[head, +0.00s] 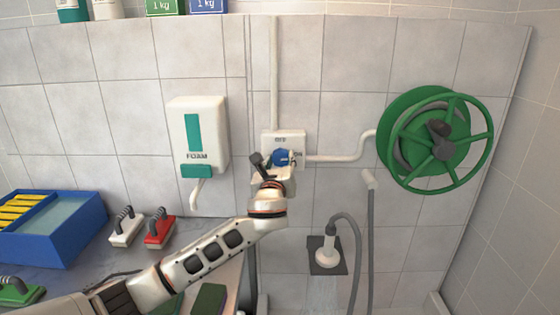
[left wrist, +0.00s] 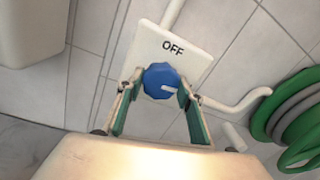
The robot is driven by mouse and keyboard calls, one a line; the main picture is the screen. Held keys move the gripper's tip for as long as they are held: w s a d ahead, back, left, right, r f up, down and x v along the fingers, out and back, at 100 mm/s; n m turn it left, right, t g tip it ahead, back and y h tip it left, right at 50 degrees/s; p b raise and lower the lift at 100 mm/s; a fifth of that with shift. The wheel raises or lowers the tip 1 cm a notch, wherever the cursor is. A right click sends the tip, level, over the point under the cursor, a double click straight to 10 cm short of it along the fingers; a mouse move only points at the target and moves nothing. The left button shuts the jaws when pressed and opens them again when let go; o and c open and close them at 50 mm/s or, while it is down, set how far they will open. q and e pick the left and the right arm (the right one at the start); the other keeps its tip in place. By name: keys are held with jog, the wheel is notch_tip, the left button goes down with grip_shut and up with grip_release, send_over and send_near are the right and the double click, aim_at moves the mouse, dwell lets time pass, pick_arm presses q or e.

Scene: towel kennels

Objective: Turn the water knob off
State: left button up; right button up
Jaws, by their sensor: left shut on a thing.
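The blue water knob (head: 281,158) sits on a white wall plate (head: 271,138) with OFF printed at its top; part of a label shows at its right. A faint spray seems to fall below the shower head (head: 326,252). My right gripper is not in view.
A white foam dispenser (head: 199,137) hangs left of the plate. A green hose reel (head: 435,140) is mounted at the right, joined by a white pipe (head: 342,157). A blue tub (head: 48,227), a white brush (head: 126,228) and a red brush (head: 160,229) stand on the counter at left.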

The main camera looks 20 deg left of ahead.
pick_arm(q)
jog(key=n, duration=0.5)
jog(key=shift+d+f, duration=0.1)
jog(key=shift+f, duration=0.1)
jog(key=shift+n+t+b, duration=0.3)
jog(key=shift+n+b, duration=0.1)
jog(key=shift+n, duration=0.7)
jog(key=n+b, duration=0.1)
jog(key=n, duration=0.2)
jog(key=shift+n+y, duration=0.4)
jog(key=n+b, duration=0.1)
jog(key=n, duration=0.2)
jog(key=shift+n+y, duration=0.4)
jog(key=shift+n+b, duration=0.35)
jog(key=shift+n, duration=0.35)
jog(key=shift+r+n+b, duration=0.1)
jog(key=shift+n+b, duration=0.2)
jog(key=shift+n, duration=0.6)
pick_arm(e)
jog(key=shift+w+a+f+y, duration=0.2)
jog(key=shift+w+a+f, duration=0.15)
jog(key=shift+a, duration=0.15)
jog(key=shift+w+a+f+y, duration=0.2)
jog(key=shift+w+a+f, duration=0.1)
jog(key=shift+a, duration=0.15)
